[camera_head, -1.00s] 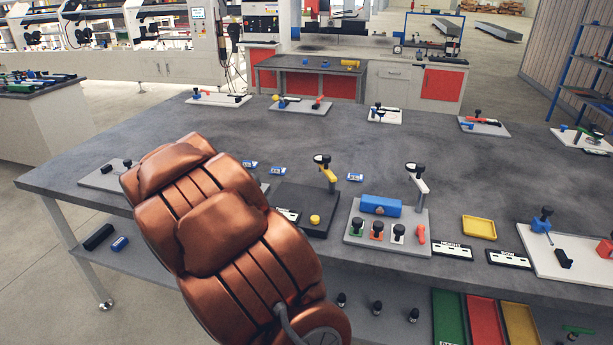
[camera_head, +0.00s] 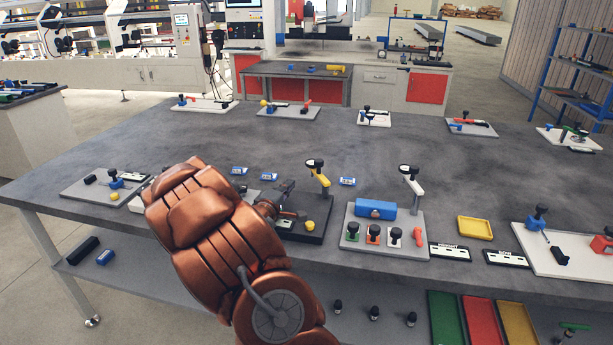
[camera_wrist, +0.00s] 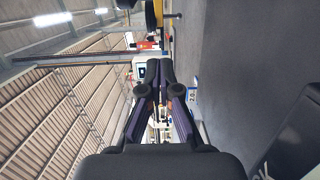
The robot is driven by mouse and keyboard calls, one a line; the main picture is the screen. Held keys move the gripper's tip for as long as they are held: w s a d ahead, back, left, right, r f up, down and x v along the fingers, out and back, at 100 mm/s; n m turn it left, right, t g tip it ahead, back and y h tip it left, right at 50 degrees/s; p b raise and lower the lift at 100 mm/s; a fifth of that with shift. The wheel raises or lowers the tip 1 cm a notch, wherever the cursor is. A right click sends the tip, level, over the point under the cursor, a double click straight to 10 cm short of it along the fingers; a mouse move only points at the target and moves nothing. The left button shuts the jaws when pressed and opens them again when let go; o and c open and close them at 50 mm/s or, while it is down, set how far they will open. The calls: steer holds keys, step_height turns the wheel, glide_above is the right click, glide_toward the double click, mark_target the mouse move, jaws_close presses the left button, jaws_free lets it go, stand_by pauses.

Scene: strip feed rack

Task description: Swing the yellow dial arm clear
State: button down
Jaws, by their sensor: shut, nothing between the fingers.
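The yellow dial arm (camera_head: 321,176) stands on a dark base plate (camera_head: 314,238), with a black-topped dial (camera_head: 315,163) at its upper end. A yellow round knob (camera_head: 310,226) sits on the plate's front part. My gripper (camera_head: 288,186) is shut and empty, just left of the yellow arm and apart from it as far as I can tell. My forearm hides the plate's left part. In the wrist view the shut fingers (camera_wrist: 167,68) point forward. A yellow and black part, likely of the dial arm, shows at the top edge (camera_wrist: 151,14).
To the right stands a grey fixture (camera_head: 382,243) with a blue block (camera_head: 376,208), several knobs and a white dial arm (camera_head: 411,187). Small blue-and-white labelled blocks (camera_head: 347,181) lie behind the dark plate. A yellow tray (camera_head: 475,228) lies farther right. The table's middle is clear.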

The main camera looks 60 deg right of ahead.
steer(key=d, duration=0.4)
steer(key=shift+w+d+p, duration=0.3)
steer(key=shift+w+p, duration=0.1)
steer(key=shift+s+d, duration=0.6)
steer(key=shift+d, duration=0.3)
steer(key=shift+s+d+p, duration=0.4)
steer(key=shift+s+d, duration=0.1)
steer(key=shift+d, duration=0.3)
